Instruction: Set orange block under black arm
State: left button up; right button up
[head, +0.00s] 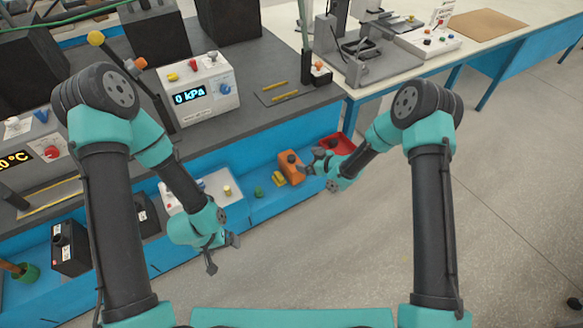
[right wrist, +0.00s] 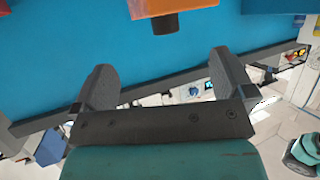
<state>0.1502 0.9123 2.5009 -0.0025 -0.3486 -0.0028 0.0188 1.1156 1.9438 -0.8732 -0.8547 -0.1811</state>
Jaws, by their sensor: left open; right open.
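The orange block (head: 289,170), with a dark round knob, stands on the low blue shelf in the head view. In the right wrist view an orange body (right wrist: 190,5) with a dark stub shows at the top edge, beyond my fingers. My right gripper (head: 313,163) is open, close to the right of the block; I cannot tell whether it touches. It also shows in the right wrist view (right wrist: 160,88), with nothing between its fingers. My left gripper (head: 222,252) is open and empty, in front of the shelf. A dark upright piece (head: 306,65) at the bench's right end may be the black arm.
A red tray (head: 338,145) lies behind my right gripper. A yellow piece (head: 278,179) and a green piece (head: 259,192) sit left of the orange block. A kPa meter (head: 203,92) stands on the grey bench above.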

aim_at(295, 157)
jog(key=shift+x, duration=2.15)
jog(key=x, duration=0.5)
jog(key=shift+w+a+f, duration=0.2)
jog(key=shift+a, duration=0.05)
jog(key=shift+s+f, duration=0.1)
jog(key=c, duration=1.7)
notch_tip(295, 157, up, 10)
jog(key=shift+r, duration=0.15)
